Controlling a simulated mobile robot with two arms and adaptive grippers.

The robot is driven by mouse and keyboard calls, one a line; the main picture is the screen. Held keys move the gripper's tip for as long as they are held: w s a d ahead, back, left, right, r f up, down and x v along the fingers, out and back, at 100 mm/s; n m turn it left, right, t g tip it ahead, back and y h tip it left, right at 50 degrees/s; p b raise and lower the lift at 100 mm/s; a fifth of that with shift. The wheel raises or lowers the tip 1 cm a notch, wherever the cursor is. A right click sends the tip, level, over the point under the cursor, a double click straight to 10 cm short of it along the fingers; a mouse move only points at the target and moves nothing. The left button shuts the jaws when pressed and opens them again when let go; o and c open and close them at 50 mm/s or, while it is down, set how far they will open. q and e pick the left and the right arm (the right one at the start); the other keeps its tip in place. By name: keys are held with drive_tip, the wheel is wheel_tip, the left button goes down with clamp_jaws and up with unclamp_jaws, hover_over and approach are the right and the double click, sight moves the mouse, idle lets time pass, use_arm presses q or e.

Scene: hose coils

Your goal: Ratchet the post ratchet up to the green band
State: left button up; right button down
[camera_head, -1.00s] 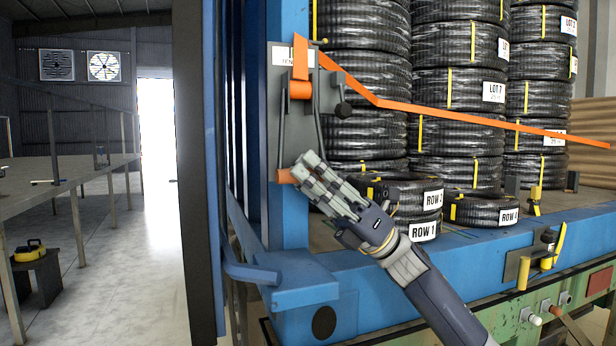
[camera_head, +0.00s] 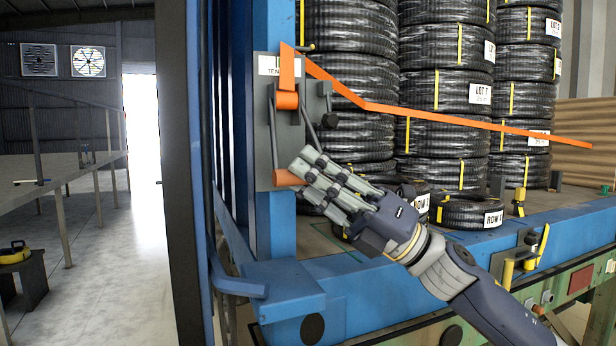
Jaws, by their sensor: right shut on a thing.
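The post ratchet (camera_head: 287,101) is mounted on the blue post, with an orange strap (camera_head: 440,115) running from it to the right across the hose coils. Its lever hangs down and ends in an orange handle (camera_head: 287,178). My right gripper (camera_head: 310,178) is shut on the handle's right end; the fingers hide part of it. A white tension label (camera_head: 279,66) sits above the ratchet, partly covered by the strap; the green band and any pointer on it are too small to read. My left gripper is not in view.
Stacked black hose coils (camera_head: 445,95) stand on the blue-edged bed, with smaller coils (camera_head: 467,211) in front. A blue ledge (camera_head: 280,285) juts out below the post. Open concrete floor (camera_head: 110,250) lies to the left.

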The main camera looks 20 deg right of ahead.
drive_tip(key=shift+s+r, duration=0.2)
drive_tip(key=shift+r, duration=0.05)
drive_tip(key=c, duration=1.7)
unclamp_jaws()
drive_tip(key=shift+s, duration=0.15)
drive_tip(key=shift+f, duration=0.1)
drive_tip(key=shift+d+f, duration=0.3)
drive_tip(key=shift+v, duration=5.6)
